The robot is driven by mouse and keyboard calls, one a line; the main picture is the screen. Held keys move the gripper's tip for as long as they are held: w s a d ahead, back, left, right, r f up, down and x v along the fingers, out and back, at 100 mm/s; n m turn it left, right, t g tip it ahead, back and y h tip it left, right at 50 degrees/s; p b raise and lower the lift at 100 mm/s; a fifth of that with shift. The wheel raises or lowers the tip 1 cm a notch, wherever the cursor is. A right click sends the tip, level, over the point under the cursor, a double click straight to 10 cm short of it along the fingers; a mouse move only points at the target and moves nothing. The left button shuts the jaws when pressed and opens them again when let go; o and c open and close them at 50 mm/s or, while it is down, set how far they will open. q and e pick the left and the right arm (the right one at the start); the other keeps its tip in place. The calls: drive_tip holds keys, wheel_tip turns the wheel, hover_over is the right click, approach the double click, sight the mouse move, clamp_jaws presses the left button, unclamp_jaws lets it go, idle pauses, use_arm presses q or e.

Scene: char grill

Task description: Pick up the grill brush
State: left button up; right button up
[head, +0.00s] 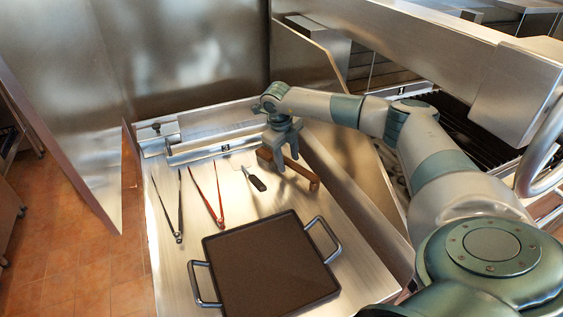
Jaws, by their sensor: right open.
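The grill brush, a long brown wooden piece (302,174), lies at the right side of the steel table, below my right gripper. My right gripper (287,162) points down over the brush, with its fingers parted and open. The fingers overlap part of the brush in the picture; I cannot tell whether they touch it or stand around it. The middle of the brush is partly hidden behind the gripper. My left gripper is not in view.
A spatula with a dark handle (257,183) lies just left of the brush. Red tongs (220,200) and dark tongs (179,215) lie further left. A dark griddle (266,265) with two metal handles fills the table's front. The grill (466,130) stands at right.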

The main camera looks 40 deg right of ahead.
sight(288, 160)
clamp_jaws()
drive_tip(key=shift+r, duration=0.2)
drive_tip(key=shift+r+b, duration=0.3)
wheel_tip(288, 160, up, 8)
drive_tip(key=b, duration=0.3)
drive_tip(key=shift+r, duration=0.55)
drive_tip(key=c, duration=1)
unclamp_jaws()
